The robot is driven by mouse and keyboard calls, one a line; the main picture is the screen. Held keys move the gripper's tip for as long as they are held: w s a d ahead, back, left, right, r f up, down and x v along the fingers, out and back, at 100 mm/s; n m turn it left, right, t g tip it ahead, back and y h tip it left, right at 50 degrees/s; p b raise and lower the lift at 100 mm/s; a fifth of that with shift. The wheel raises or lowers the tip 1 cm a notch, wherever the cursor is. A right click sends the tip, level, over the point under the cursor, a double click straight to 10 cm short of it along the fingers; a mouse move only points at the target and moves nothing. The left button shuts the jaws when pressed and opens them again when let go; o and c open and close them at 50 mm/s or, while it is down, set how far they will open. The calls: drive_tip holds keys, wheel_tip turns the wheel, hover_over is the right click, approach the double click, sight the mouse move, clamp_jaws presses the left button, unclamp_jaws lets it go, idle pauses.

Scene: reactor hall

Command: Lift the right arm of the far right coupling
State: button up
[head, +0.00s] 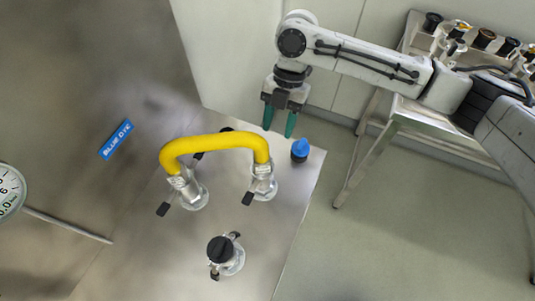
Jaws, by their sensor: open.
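The far right coupling (264,184) is a silver fitting on the metal table, under the right end of a yellow hose (215,142). A black arm (247,198) sticks out at its lower left. I cannot make out its right arm clearly. My gripper (278,131) has two green fingers pointing down. It is open and empty, above and slightly right of this coupling in the picture, apart from it. A blue-topped piece with a dark base (300,149) stands on the table just right of the coupling.
Another silver coupling (193,196) holds the hose's left end. A black-capped coupling (227,256) stands in front. A "BLUE DYE" label (116,139) and a gauge (9,190) are left. A side bench (400,112) carries several fittings. Open floor lies right of the table.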

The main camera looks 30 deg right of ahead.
drive_tip(key=x, duration=1)
drive_tip(key=shift+d+p, duration=0.1)
drive_tip(key=shift+p, duration=0.25)
clamp_jaws()
